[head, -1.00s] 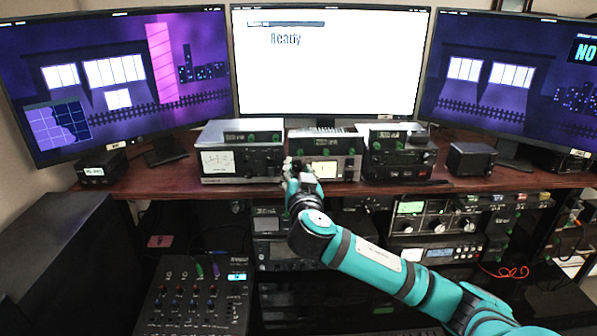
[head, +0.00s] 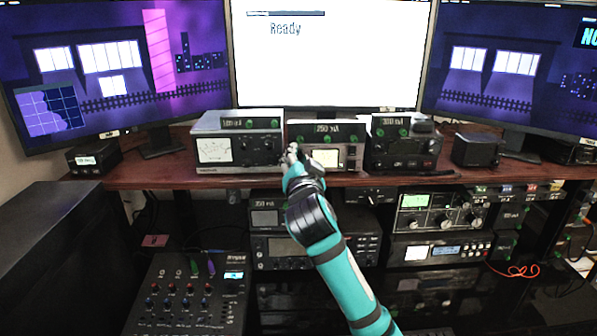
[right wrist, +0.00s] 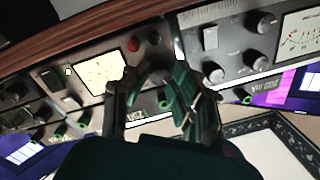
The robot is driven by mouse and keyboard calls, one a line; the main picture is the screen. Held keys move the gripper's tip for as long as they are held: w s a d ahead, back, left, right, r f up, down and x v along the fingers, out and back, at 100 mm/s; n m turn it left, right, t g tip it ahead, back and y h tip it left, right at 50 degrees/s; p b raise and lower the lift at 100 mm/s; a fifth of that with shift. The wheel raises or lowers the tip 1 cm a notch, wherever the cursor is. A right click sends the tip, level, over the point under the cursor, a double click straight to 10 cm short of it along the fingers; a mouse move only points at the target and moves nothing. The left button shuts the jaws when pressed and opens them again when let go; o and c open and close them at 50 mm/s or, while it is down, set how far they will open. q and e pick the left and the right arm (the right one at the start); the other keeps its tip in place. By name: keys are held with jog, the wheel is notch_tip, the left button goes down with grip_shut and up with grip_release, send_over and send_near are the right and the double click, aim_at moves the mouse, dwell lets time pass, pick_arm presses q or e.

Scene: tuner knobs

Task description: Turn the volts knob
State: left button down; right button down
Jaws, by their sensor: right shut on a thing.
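The middle unit (head: 352,155) stands on the wooden shelf, with a lit meter and a small display above reading about 250 mA. My right gripper (head: 292,153) is at the left part of its front. In the right wrist view my right gripper (right wrist: 150,92) has its fingers around a dark round knob (right wrist: 158,77) beside the lit meter (right wrist: 100,77), and is shut on it. The fingers partly hide the knob. No volts label is readable, so I cannot tell which knob is marked volts. My left gripper is not in view.
A meter unit (head: 215,150) stands close on the left and a dark unit (head: 405,152) close on the right. Three monitors stand behind, the middle one (head: 330,60) reading "Ready". A mixer (head: 185,298) and a lower rack unit (head: 438,220) lie below the shelf (head: 150,175).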

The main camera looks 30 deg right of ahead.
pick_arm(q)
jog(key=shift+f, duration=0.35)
pick_arm(e)
jog(key=shift+m, duration=0.5)
jog(key=c, duration=1.1)
grip_release()
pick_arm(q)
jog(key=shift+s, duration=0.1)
pick_arm(e)
jog(key=v, duration=1.2)
jog(key=shift+a+f, duration=0.1)
jog(key=shift+f, duration=0.05)
